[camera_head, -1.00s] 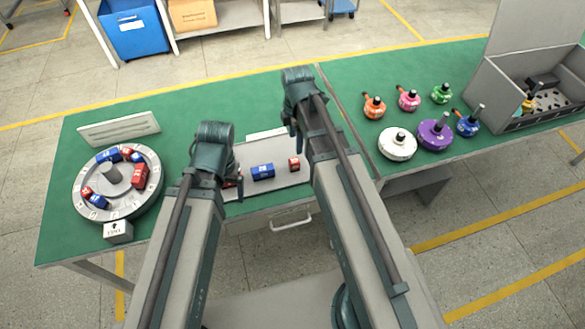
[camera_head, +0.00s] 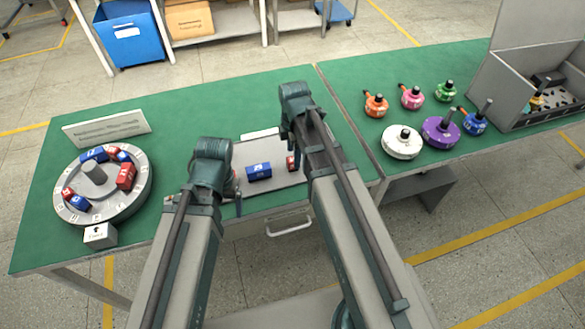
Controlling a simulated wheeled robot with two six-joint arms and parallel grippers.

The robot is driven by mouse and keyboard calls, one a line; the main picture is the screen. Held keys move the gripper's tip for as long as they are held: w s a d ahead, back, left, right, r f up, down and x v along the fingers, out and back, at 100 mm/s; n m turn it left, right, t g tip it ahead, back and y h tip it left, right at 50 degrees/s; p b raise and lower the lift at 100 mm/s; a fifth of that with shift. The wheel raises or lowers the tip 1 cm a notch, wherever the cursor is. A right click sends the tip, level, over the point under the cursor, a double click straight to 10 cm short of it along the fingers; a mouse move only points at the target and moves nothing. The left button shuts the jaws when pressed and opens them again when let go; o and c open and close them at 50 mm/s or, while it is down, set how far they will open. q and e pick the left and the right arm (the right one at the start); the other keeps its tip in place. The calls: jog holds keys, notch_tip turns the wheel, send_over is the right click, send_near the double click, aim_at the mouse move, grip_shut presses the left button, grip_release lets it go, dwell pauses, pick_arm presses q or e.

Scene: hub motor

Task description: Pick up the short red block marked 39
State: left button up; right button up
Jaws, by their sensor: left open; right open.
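A short red block (camera_head: 291,163) lies at the right of the grey tray (camera_head: 275,180), partly hidden by my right arm; its number is too small to read. Another red piece (camera_head: 236,183) shows in part beside my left gripper (camera_head: 237,204) at the tray's left end. A blue block (camera_head: 259,171) lies between them. My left gripper is open, mostly hidden by its own wrist. My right gripper (camera_head: 289,137) is open, above the tray's far right side. I cannot tell whether either touches a block.
A round grey dial (camera_head: 138,197) with several red and blue blocks stands at left, before a sign plate (camera_head: 107,129). Several coloured hub motors (camera_head: 440,132) and a grey bin (camera_head: 500,95) are at right.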

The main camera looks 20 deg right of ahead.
aim_at(292, 164)
jog(key=f+b, duration=0.2)
jog(key=f, duration=0.1)
jog(key=f+b, duration=0.1)
jog(key=b, duration=0.1)
jog(key=shift+w+f, duration=0.25)
jog(key=shift+f, duration=0.05)
jog(key=shift+r, duration=0.1)
grip_shut()
